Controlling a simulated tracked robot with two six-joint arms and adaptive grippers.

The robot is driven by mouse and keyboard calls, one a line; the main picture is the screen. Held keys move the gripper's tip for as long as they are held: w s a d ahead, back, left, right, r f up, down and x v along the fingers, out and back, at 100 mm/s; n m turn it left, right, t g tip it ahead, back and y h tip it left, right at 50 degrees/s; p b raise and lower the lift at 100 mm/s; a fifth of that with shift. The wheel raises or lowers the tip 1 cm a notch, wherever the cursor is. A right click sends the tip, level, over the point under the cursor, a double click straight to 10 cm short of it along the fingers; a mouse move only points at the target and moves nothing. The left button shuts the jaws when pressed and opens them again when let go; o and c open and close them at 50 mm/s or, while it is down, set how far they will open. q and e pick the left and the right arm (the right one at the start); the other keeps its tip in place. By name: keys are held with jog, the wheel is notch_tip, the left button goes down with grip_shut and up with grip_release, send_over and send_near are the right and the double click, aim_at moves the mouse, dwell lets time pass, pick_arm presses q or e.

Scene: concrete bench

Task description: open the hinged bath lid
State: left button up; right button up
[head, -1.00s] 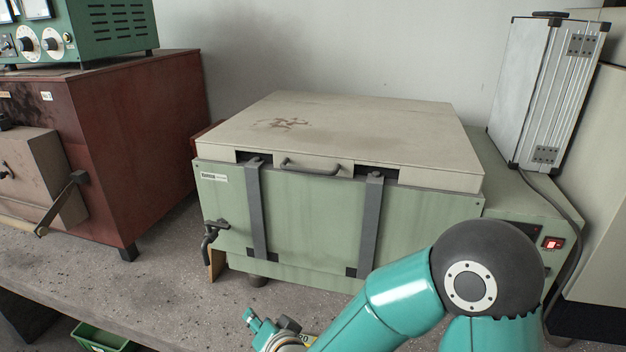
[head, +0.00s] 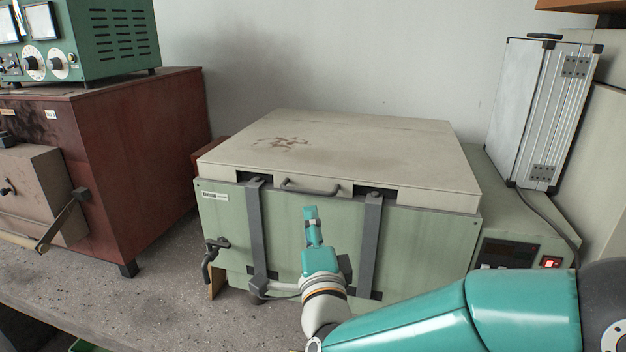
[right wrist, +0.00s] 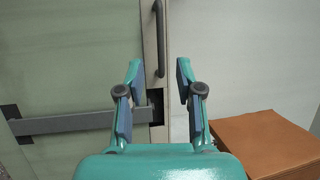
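The bath is a pale green box (head: 320,225) with a flat cream lid (head: 390,145) lying shut on top. A grey bar handle (head: 311,188) sits on the lid's front edge, between two dark grey straps (head: 257,230) down the front. My right gripper (head: 311,209) is in front of the bath, just below the handle in the picture. In the right wrist view its fingers (right wrist: 159,68) are apart with nothing between them, and the handle (right wrist: 160,40) appears ahead, beyond the fingertips. My left gripper is not in view.
A dark red cabinet (head: 150,150) with a green instrument box (head: 110,45) on it stands left. A silver case (head: 545,110) stands on the bath's right side, above a panel with a lit red switch (head: 551,262). A drain tap (head: 213,255) sticks out at front left.

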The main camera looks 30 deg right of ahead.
aim_at(305, 192)
jog(key=p+x, duration=0.3)
jog(key=x, duration=0.7)
jog(key=shift+w+d, duration=0.1)
jog(key=shift+w, duration=0.05)
grip_shut()
